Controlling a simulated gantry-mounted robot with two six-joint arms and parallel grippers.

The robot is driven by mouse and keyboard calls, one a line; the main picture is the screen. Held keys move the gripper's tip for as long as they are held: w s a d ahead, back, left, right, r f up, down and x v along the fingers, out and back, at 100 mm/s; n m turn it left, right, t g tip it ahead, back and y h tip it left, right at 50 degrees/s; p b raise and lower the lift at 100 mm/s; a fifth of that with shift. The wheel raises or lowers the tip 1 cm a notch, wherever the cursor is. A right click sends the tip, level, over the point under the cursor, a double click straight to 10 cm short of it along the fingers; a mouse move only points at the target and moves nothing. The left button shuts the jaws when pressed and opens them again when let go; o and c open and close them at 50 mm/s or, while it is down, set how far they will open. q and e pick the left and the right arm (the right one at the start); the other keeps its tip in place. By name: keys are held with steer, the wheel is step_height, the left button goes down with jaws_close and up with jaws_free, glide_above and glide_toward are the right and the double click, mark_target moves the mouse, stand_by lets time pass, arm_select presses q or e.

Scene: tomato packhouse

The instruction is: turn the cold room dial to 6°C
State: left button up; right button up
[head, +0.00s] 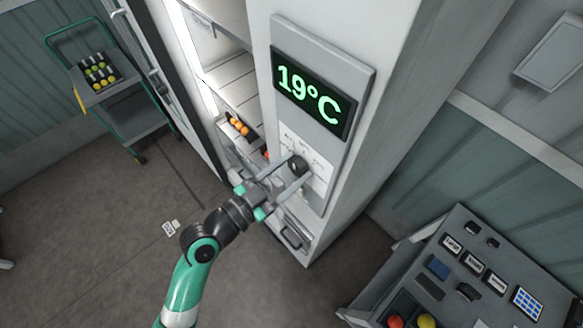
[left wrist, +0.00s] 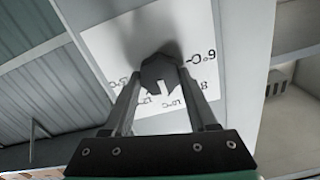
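The cold room dial (head: 298,166) is a dark knob on a white scale plate, below a display (head: 313,92) that reads 19°C in green. In the left wrist view the dial (left wrist: 162,72) shows a pale pointer mark toward the bottom of the picture. An upside-down label (left wrist: 201,57) at the right of the scale looks like 6°C. My left gripper (head: 299,169) has one finger on each side of the dial, and the fingertips appear to touch it. Part of the scale is hidden behind the fingers. My right gripper is not in view.
A green trolley (head: 128,113) carries a crate at the far left. A grey labelled console (head: 455,277) stands at lower right. The floor at lower left is mostly clear.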

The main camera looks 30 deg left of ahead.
arm_select(q)
steer(key=c, duration=0.7)
steer(key=shift+c, duration=0.2)
steer(key=shift+n, duration=0.4)
steer(key=n+p, duration=0.1)
steer(key=n, duration=0.2)
steer(key=shift+a+r+n, duration=0.1)
steer(key=shift+n, duration=0.3)
steer(key=n+p, duration=0.1)
steer(key=n, duration=0.3)
steer(key=shift+n, duration=0.3)
steer(key=n+p, duration=0.2)
steer(key=n, duration=0.2)
steer(key=shift+a, duration=0.1)
steer(key=n+p, duration=0.1)
steer(key=n, duration=0.3)
steer(key=shift+n, duration=0.3)
steer(key=shift+f, duration=0.2)
